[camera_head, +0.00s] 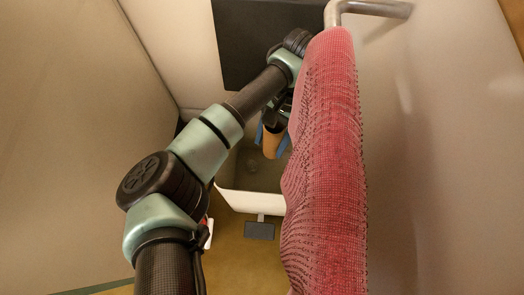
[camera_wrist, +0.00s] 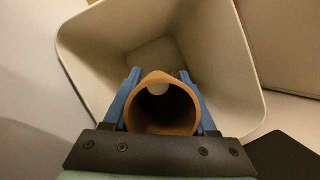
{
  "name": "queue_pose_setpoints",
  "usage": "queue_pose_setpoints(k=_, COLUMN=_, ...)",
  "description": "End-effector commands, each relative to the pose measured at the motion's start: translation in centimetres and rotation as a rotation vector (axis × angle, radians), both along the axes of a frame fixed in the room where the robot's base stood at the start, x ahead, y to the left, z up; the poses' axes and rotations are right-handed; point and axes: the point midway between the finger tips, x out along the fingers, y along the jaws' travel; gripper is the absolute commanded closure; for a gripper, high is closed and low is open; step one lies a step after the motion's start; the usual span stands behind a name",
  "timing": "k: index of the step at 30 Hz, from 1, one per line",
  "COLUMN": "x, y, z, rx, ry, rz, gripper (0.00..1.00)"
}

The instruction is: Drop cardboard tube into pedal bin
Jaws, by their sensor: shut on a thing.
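My gripper (camera_wrist: 159,76) is shut on the cardboard tube (camera_wrist: 134,110), with one blue finger on each side of it. In the wrist view I look into the tube's open round end. Behind it is the open, pale pedal bin (camera_wrist: 88,62), with its walls and floor showing around the tube. In the head view the brown tube (camera_head: 271,142) hangs from my gripper (camera_head: 271,136) over the bin's opening. The bin's white front (camera_head: 250,202) and dark pedal (camera_head: 259,230) show below. The towel hides part of the bin's right side and of my gripper.
A red towel (camera_head: 325,150) hangs from a metal rail (camera_head: 370,8) close to the right of my arm. Pale walls stand close on the left (camera_head: 70,120) and right (camera_head: 440,160). A black panel (camera_head: 255,40) is behind the arm.

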Motion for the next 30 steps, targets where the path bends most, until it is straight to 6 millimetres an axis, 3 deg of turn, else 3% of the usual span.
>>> queue_pose_setpoints(k=4, x=0.0, y=0.0, z=0.1, rx=0.0, ry=0.0, rz=0.0, gripper=0.93)
queue_pose_setpoints(k=5, x=0.0, y=0.0, z=0.1, rx=0.0, ry=0.0, rz=0.0, gripper=0.41)
queue_pose_setpoints(k=10, x=0.0, y=0.0, z=0.1, rx=0.0, ry=0.0, rz=0.0, gripper=0.1)
queue_pose_setpoints(k=22, x=0.2, y=-0.1, z=0.8, rx=0.0, ry=-0.001, rz=0.0, gripper=0.07)
queue_pose_setpoints(k=30, x=2.0, y=-1.1, z=5.9, rx=0.002, ry=-0.004, rz=-0.002, gripper=0.07)
